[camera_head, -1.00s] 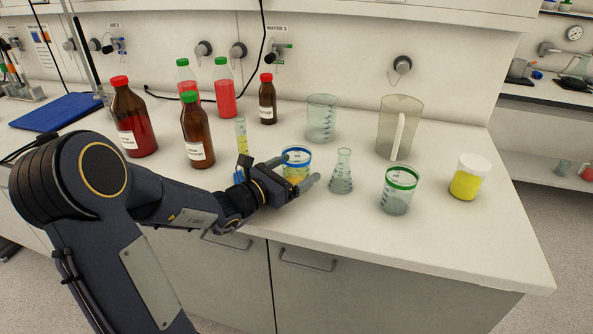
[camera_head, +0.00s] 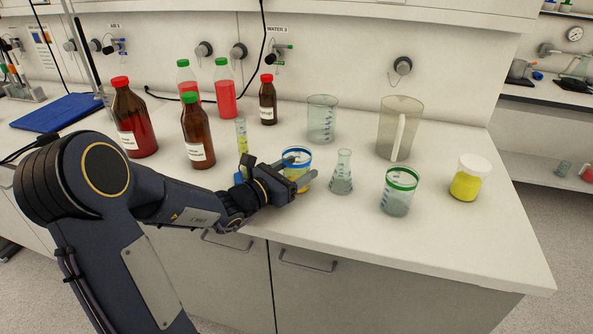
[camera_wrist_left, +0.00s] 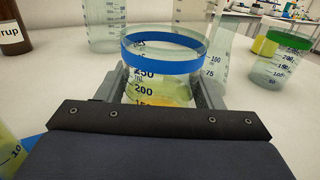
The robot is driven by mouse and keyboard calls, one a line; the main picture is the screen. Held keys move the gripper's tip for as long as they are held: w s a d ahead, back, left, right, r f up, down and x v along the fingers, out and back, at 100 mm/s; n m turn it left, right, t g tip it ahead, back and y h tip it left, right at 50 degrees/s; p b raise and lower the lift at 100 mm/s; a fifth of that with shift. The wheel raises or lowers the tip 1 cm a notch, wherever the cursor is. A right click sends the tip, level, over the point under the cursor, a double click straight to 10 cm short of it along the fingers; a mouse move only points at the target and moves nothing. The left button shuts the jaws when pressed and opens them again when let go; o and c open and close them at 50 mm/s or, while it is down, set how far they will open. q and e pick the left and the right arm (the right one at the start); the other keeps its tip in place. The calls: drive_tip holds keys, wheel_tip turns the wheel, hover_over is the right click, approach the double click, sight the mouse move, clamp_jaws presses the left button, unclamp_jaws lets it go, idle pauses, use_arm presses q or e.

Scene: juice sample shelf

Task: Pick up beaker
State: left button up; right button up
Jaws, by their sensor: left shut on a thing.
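A glass beaker with a blue band near its rim and some yellow contents (camera_head: 297,158) stands on the white counter near its front edge. It also shows in the left wrist view (camera_wrist_left: 162,68), upright between the fingers. My left gripper (camera_head: 298,172) is shut on this beaker, with a finger on either side of it. A second beaker with a green band (camera_head: 398,190) stands to the right. A plain clear beaker (camera_head: 321,120) stands behind. My right gripper does not show.
A conical flask (camera_head: 341,174) stands close to the right of the blue-banded beaker. A graduated cylinder (camera_head: 241,137) and brown bottles (camera_head: 197,132) are to the left. A jug (camera_head: 399,128) and a yellow-filled jar (camera_head: 468,180) are to the right. The counter's front right is clear.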

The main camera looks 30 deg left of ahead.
use_arm(q)
drive_tip(key=shift+r, duration=0.1)
drive_tip(key=shift+r, duration=0.95)
drive_tip(key=s+a+r+p, duration=0.3)
drive_tip(key=s+r, duration=0.3)
drive_tip(key=r, duration=0.2)
drive_tip(key=s+a+r+p, duration=0.3)
drive_tip(key=s+r, duration=0.3)
drive_tip(key=r, duration=0.2)
drive_tip(key=shift+a+p, duration=0.4)
drive_tip(key=shift+a, duration=0.15)
